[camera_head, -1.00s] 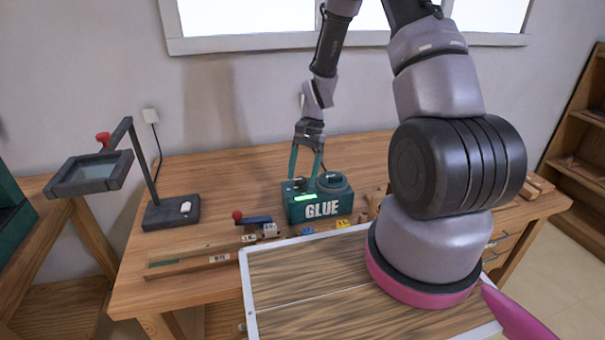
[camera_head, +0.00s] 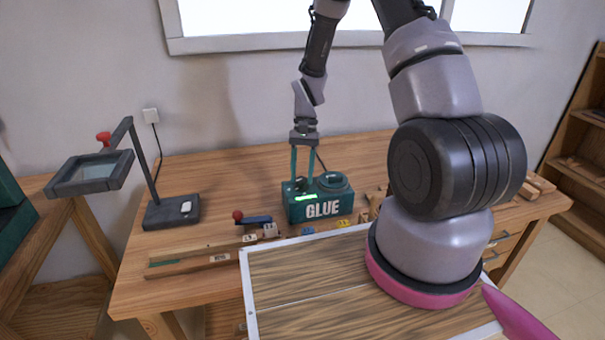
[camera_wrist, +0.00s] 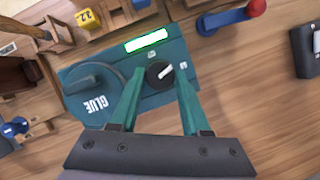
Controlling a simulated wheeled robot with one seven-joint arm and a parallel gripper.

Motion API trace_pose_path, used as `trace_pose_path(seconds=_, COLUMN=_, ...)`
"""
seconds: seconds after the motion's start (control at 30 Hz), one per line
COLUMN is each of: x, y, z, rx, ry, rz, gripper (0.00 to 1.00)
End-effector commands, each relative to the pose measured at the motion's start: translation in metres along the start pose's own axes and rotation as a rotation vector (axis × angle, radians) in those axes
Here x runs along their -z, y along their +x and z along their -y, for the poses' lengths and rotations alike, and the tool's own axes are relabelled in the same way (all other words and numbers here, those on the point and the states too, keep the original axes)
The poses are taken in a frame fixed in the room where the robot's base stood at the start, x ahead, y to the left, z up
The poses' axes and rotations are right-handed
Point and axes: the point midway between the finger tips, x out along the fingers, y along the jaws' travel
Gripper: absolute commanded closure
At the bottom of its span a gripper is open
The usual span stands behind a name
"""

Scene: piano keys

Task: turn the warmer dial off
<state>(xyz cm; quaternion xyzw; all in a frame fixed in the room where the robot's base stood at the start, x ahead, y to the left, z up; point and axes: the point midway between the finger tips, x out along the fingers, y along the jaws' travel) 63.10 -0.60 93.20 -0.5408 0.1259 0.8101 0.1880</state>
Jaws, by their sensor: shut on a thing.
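The warmer is a dark teal box marked GLUE (camera_head: 320,207) on the workbench, with a bright green lit display (camera_head: 305,198) on its front left. In the wrist view its dial (camera_wrist: 161,72) is a small black knob with a white pointer line, beside the green display. My gripper (camera_head: 302,185) reaches down from above onto the box's left part. In the wrist view my gripper's teal fingers (camera_wrist: 158,80) stand on either side of the dial, shut on it. The round pot lid (camera_wrist: 93,90) sits beside the dial. In the head view the fingers largely hide the dial.
A magnifier stand (camera_head: 170,212) stands at the left of the bench. A white-edged wooden board (camera_head: 290,285) is in the foreground. The bench behind the warmer is mostly clear.

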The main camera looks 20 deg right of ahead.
Motion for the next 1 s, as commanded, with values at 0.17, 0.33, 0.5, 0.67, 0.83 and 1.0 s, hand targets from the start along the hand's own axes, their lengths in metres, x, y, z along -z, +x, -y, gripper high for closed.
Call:
trace_pose_path(seconds=0.17, x=0.0005, y=-0.0007, z=0.0027, rx=-0.065, ry=-0.159, rz=-0.003, gripper=1.00)
trace_pose_path(seconds=0.33, x=0.0001, y=-0.0005, z=0.0042, rx=-0.127, ry=-0.308, rz=-0.003, gripper=1.00)
trace_pose_path(seconds=0.5, x=-0.0004, y=-0.0004, z=0.0053, rx=-0.190, ry=-0.458, rz=-0.003, gripper=1.00)
trace_pose_path(seconds=0.67, x=-0.0011, y=-0.0001, z=0.0063, rx=-0.248, ry=-0.598, rz=-0.003, gripper=1.00)
trace_pose_path(seconds=0.83, x=-0.0021, y=0.0002, z=0.0073, rx=-0.309, ry=-0.747, rz=-0.003, gripper=1.00)
trace_pose_path(seconds=1.0, x=-0.0029, y=0.0004, z=0.0082, rx=-0.366, ry=-0.884, rz=-0.004, gripper=1.00)
